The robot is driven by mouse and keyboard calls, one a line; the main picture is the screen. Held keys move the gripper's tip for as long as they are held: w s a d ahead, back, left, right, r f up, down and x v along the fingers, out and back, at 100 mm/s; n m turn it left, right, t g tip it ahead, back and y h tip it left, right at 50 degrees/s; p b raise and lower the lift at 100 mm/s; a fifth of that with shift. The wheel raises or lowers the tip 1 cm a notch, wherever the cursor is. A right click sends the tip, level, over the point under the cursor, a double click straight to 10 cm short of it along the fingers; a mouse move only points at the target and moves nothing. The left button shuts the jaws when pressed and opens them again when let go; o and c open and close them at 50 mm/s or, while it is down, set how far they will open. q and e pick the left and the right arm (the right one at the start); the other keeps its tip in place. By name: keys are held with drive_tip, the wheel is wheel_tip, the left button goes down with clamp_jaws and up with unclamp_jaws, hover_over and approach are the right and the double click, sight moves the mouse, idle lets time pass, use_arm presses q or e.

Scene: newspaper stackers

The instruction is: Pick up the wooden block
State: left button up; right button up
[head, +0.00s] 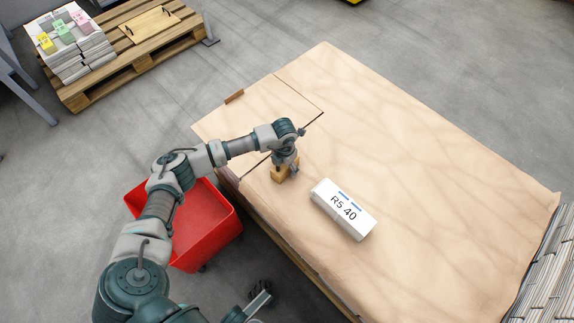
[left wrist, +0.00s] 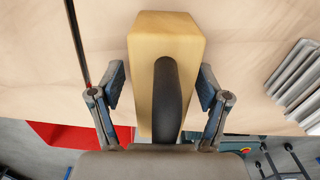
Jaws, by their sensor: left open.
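The wooden block (head: 279,176) stands on the tan sheet-covered table (head: 420,150), near its left edge. In the left wrist view the block (left wrist: 188,38) is yellowish wood with a dark rounded handle (left wrist: 167,100) on it. My left gripper (head: 286,166) points down at the block. In the left wrist view its two fingers (left wrist: 162,88) stand apart, one on each side of the block, with a visible gap on both sides. The gripper partly hides the block in the head view.
A white bundle marked "R5 40" (head: 343,209) lies right of the block. A red bin (head: 190,228) stands beside the table, below my left arm. A pallet (head: 140,62) with paper stacks (head: 75,45) is at upper left. Most of the tabletop to the right is clear.

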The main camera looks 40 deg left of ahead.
use_arm(q)
drive_tip(key=c, duration=1.4)
drive_tip(key=shift+c, duration=0.2)
